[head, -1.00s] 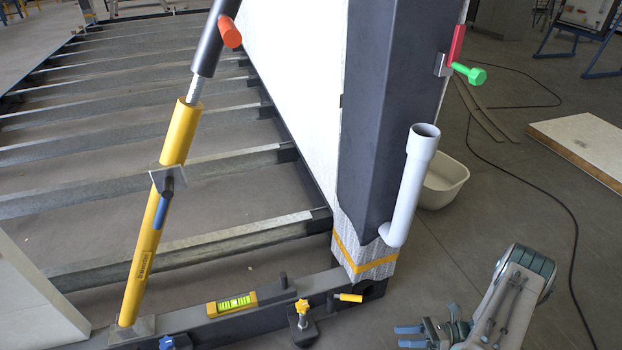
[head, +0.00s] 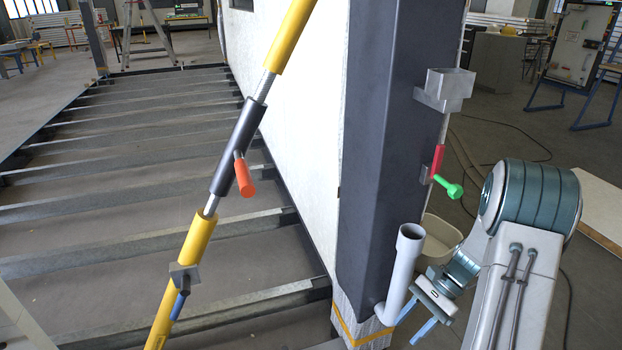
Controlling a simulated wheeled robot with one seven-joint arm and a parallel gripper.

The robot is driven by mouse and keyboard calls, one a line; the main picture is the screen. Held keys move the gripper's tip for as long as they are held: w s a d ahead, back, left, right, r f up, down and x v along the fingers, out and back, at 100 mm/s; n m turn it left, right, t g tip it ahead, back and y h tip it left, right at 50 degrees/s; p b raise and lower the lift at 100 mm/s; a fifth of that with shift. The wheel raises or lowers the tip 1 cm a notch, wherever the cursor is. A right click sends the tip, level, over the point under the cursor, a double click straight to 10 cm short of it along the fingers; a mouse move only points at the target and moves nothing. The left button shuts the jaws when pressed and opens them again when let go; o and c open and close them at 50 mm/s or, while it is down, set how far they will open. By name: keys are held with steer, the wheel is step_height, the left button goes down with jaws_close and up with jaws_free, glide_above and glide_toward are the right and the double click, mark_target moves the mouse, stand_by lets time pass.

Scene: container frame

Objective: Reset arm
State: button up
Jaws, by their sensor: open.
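My gripper (head: 413,328) is at the lower right in the head view, at the end of my bent arm. Its two blue fingers point down and to the left and are spread apart, with nothing seen between them. The gripper is just right of the grey pipe (head: 402,272) at the foot of the dark column. I cannot tell whether the left finger touches the pipe or only overlaps it in the picture.
The dark column (head: 385,130) carries a metal bracket (head: 444,90) and a red lever with a green handle (head: 449,187). A yellow brace (head: 187,250) with an orange handle (head: 243,175) leans across the floor beams. A pale tub (head: 436,240) stands behind my gripper.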

steer(key=s+a+r+n+t+h+p, duration=0.2)
steer(key=s+r+n+p, duration=0.2)
steer(key=r, duration=0.8)
steer(key=s+a+r+n+t+h+p, duration=0.2)
steer(key=r+p, duration=0.6)
steer(key=r, duration=0.5)
steer(key=s+a+r+n+t+h+p, duration=0.3)
steer(key=s+a+r+n+h+p, duration=0.1)
steer(key=r, duration=0.8)
steer(key=shift+s+r+n+p, duration=0.4)
steer(key=shift+s+n+p, duration=0.55)
steer(key=shift+n, duration=0.25)
steer(key=shift+c, duration=0.5)
steer(key=shift+d, duration=0.1)
